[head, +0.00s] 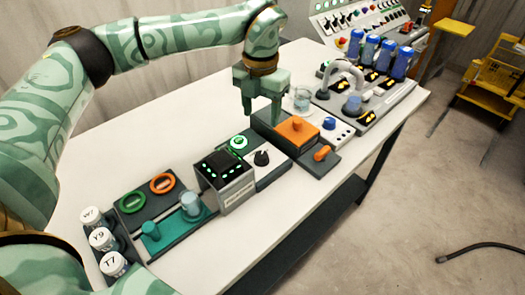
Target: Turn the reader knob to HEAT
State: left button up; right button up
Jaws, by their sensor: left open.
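A dark box (238,190) with green lights on its sloped top stands mid-table; I take it for the reader. Behind it to the right is a base with a black knob (262,158) on a white dial and a green-ringed round part (238,142). The dial's labels are too small to read, so I cannot tell the knob's setting. My left gripper (262,114) hangs pointing down, open and empty, above the table behind and right of the black knob. It appears apart from the knob, near an orange block (298,130). My right gripper is not in view.
An orange lever (322,153) and a blue knob (329,123) lie to the right. A glass beaker (302,98) stands behind the orange block. Front left are a teal tray (180,236) and white jars (101,239). Blue cylinders (385,54) stand at the back right.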

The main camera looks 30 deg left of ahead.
aim_at(261, 155)
pick_arm(q)
notch_tip(261, 155, down, 13)
jog(key=b, duration=0.3)
jog(key=shift+f, duration=0.2)
jog(key=c, duration=1)
